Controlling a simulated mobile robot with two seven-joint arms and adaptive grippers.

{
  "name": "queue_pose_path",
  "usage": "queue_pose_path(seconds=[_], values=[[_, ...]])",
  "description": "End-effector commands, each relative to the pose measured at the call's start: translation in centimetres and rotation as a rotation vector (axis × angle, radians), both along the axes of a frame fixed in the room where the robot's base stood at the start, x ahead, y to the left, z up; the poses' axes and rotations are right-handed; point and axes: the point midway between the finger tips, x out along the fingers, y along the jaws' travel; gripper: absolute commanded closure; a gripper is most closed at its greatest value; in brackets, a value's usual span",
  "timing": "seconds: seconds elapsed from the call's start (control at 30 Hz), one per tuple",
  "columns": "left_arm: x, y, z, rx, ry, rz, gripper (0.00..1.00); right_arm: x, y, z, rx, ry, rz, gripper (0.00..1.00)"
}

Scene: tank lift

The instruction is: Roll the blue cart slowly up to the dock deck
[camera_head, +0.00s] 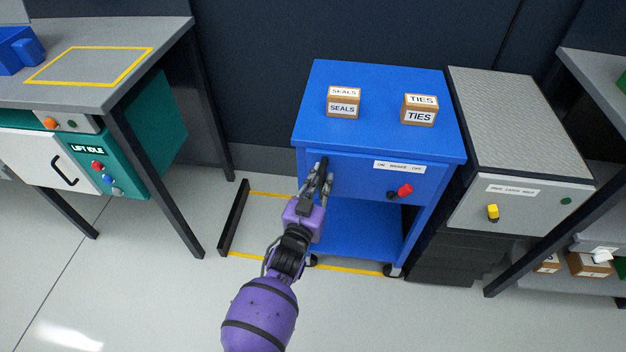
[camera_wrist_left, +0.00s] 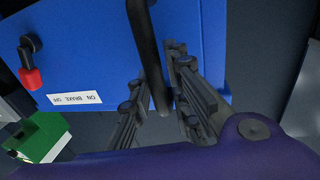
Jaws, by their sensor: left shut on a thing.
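The blue cart (camera_head: 380,150) stands upright against the wall, with a box marked SEALS (camera_head: 342,103) and a box marked TIES (camera_head: 419,110) on its top. My left gripper (camera_head: 322,172) is shut on the cart's dark upright handle (camera_wrist_left: 150,60), at the front left of the cart. The red brake knob (camera_head: 405,189) points right, under a label reading ON BRAKE OFF. The dock deck (camera_head: 505,110), a grey unit with a ribbed top, is just right of the cart; any small gap between them is hard to judge. My right gripper is not in view.
A yellow knob (camera_head: 492,212) sits on the dock front. Left are a grey table (camera_head: 90,85) and a teal lift unit (camera_head: 110,165) reading LIFT IDLE. A black floor stop (camera_head: 234,215) and yellow lines lie left of the cart. A shelf (camera_head: 590,265) is at right.

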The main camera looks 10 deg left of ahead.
Motion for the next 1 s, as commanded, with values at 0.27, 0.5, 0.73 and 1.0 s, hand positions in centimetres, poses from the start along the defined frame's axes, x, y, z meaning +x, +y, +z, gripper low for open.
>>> queue_pose_path(seconds=[0.27,0.5,0.73,1.0], values=[[-0.13,-1.0,0.1,0.009,-0.005,-0.012,1.0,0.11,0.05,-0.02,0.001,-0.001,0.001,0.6],[-0.1,-1.03,0.13,0.007,-0.005,-0.012,0.69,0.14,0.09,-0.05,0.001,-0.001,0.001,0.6],[-0.03,-0.83,0.2,0.004,-0.005,-0.009,0.67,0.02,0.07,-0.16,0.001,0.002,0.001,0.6],[-0.02,-0.66,0.16,0.002,-0.004,-0.007,0.67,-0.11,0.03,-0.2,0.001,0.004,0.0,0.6]])
